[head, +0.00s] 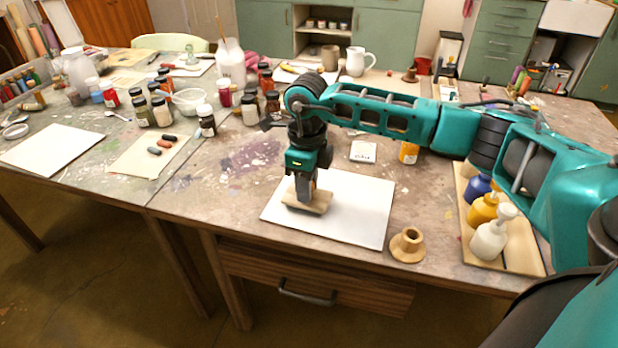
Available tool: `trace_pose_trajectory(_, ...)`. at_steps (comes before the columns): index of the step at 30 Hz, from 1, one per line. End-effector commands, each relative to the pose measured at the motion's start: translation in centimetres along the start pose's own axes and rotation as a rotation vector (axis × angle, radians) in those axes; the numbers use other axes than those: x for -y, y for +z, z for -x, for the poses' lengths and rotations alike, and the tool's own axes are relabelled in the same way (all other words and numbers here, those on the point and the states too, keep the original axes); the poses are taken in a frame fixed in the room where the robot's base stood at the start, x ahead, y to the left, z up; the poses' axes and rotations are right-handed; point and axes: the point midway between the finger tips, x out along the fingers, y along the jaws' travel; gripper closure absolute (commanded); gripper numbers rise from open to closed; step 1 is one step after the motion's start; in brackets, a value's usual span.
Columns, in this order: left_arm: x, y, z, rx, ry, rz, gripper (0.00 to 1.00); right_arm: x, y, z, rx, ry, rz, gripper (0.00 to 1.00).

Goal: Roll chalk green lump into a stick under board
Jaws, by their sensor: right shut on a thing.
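A small pale wooden board (316,206) lies low over a white sheet (362,222) near the table's front edge. My right gripper (305,192) points straight down and is shut on the top of the board. No chalk green lump shows; the space under the board is hidden. A few finished-looking sticks, two dark grey ones (154,152) and a red-brown one (165,144), lie on a cream sheet (130,158) to the left. My left gripper is not in the picture.
A wooden flanged piece (407,245) stands at the sheet's right corner. Pump bottles, one white (490,238), stand in a tray at the right. Stained table left of the white sheet is clear.

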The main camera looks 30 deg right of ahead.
Motion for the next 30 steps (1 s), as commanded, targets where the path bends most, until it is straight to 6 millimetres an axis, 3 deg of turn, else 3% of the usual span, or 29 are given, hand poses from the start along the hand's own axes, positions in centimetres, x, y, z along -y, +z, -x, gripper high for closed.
trace_pose_trajectory(13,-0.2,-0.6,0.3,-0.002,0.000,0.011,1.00,-1.5,0.0,0.0,-0.002,0.000,0.002,0.90)
trace_pose_trajectory(30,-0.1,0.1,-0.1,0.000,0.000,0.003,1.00,0.4,0.0,-0.1,-0.002,0.000,-0.001,0.90)
